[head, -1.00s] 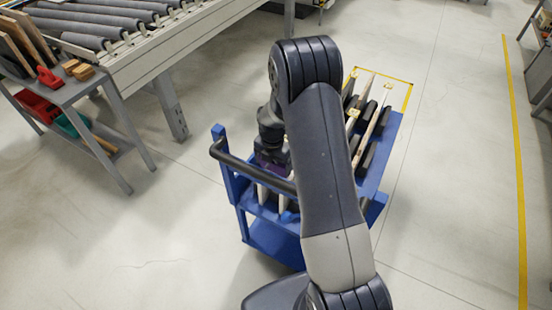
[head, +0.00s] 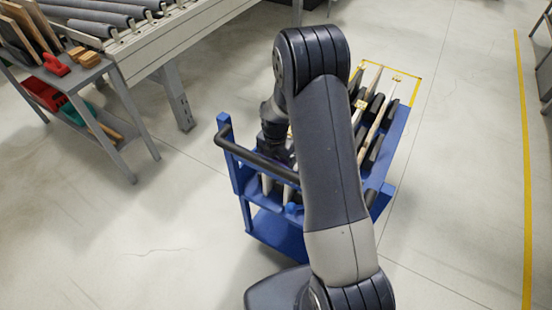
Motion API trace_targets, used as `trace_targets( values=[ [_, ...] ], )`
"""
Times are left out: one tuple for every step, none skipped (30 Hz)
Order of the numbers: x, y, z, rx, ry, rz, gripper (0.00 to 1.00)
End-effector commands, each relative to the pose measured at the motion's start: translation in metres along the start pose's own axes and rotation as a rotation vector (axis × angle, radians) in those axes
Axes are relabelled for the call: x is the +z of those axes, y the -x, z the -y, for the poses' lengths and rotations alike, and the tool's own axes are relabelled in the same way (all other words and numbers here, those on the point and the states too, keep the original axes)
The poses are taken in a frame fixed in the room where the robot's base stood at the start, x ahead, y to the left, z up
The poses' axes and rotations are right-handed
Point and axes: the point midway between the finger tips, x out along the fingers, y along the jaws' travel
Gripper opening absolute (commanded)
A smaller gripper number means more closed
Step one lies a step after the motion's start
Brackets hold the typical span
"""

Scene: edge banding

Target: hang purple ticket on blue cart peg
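The blue cart (head: 272,238) stands in front of me, with a dark handle bar (head: 255,162) across its near end. A small blue knob-like piece (head: 292,208) shows at the near end below the bar; I cannot tell whether it is the peg. My gripper (head: 280,152) is over the near end of the cart, just behind the bar. A sliver of purple, perhaps the ticket (head: 291,160), shows right at the gripper. I cannot see whether the fingers are closed on it.
Several boards (head: 376,128) stand upright between dark dividers on the cart, some with small yellow tags. A grey side table (head: 92,75) with red clamps and wood blocks stands at the left, beside a roller conveyor (head: 185,38). The floor left and right of the cart is clear.

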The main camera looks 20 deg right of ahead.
Motion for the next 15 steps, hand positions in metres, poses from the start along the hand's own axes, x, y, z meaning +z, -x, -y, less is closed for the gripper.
trace_targets(
  values=[
    [0.0001,0.0000,0.0000,0.000,0.000,0.000,0.69],
    [0.0001,0.0000,0.0000,0.000,0.000,0.000,0.69],
    [0.0001,0.0000,0.0000,0.000,0.000,0.000,0.69],
    [0.0001,0.0000,0.0000,0.000,0.000,0.000,0.91],
    [0.0001,0.0000,0.0000,0.000,0.000,0.000,0.93],
    [0.0001,0.0000,0.0000,0.000,0.000,0.000,0.97],
    [0.0001,0.0000,0.0000,0.000,0.000,0.000,0.99],
    [0.0001,0.0000,0.0000,0.000,0.000,0.000,1.00],
    [0.0002,0.0000,0.0000,0.000,0.000,0.000,1.00],
    [0.0002,0.0000,0.0000,0.000,0.000,0.000,1.00],
    [0.0001,0.0000,0.0000,0.000,0.000,0.000,1.00],
    [0.0001,-0.0001,0.0000,0.000,0.000,0.000,1.00],
    [0.0001,0.0000,0.0000,0.000,0.000,0.000,1.00],
    [0.0002,0.0004,-0.0001,0.000,0.000,0.000,1.00],
    [0.0003,0.0016,-0.0001,0.001,0.000,0.001,1.00]
  ],
)
